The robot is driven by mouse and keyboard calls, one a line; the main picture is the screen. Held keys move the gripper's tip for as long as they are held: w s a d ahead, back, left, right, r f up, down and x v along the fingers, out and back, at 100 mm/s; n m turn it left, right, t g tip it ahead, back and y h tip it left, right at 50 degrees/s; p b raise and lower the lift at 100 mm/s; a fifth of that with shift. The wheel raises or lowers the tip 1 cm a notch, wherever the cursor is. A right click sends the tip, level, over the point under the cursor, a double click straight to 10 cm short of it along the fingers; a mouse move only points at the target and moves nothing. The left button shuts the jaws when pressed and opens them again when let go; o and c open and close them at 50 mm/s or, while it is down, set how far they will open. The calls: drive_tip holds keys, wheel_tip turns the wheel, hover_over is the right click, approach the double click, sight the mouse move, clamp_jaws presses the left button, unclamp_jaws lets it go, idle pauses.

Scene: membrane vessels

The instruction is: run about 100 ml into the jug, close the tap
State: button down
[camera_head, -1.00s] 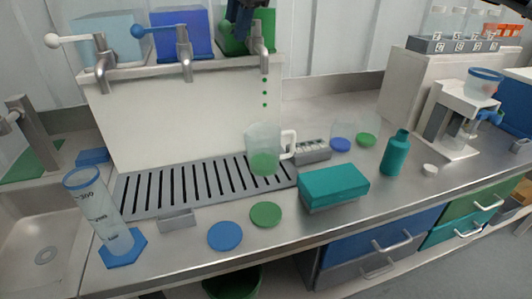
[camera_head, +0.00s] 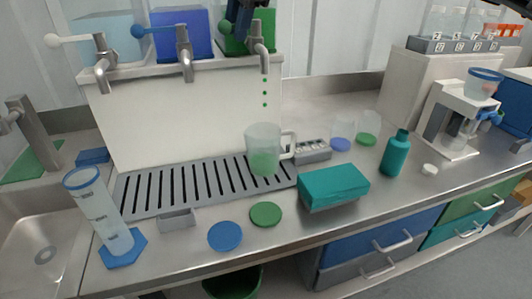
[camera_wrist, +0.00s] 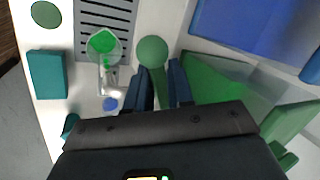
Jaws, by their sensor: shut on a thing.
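The clear jug (camera_head: 263,140) stands upright on the slatted drip tray, under the green vessel's tap (camera_head: 257,44), with green liquid in its lower part. Green drops fall from the spout into it. The jug shows from above in the wrist view (camera_wrist: 103,58), its handle toward the gripper. The green vessel (camera_head: 232,43) is at the back, partly behind my gripper (camera_head: 243,18). In the wrist view my gripper (camera_wrist: 160,80) is shut on the green tap lever (camera_wrist: 152,52), whose round knob sticks out past the fingertips. Any scale on the jug is unreadable.
Blue (camera_head: 183,33) and pale blue (camera_head: 108,38) vessels with taps stand left of the green one. The drip tray (camera_head: 150,206) runs below. A teal box (camera_head: 333,187), teal bottle (camera_head: 395,153) and measuring cylinder (camera_head: 98,212) stand on the counter.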

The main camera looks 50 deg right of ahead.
drive_tip(key=shift+w+f+m+b, duration=0.25)
drive_tip(key=shift+f+m+b, duration=0.15)
drive_tip(key=shift+m+b, duration=0.3)
drive_tip(key=m+b, duration=0.1)
drive_tip(key=w+m+h+b, duration=0.1)
drive_tip(key=m, duration=0.1)
drive_tip(key=w+d+m+g+h, duration=0.1)
drive_tip(key=m, duration=0.1)
drive_tip(key=shift+r+b, duration=0.25)
drive_tip(key=shift+b, duration=0.15)
drive_tip(key=c, duration=1.2)
unclamp_jaws()
drive_tip(key=shift+w, duration=0.15)
drive_tip(key=shift+o, duration=0.7)
drive_tip(key=shift+r, duration=0.15)
drive_tip(key=v, duration=0.7)
drive_tip(key=shift+a+r, duration=0.2)
drive_tip(key=shift+r, duration=0.05)
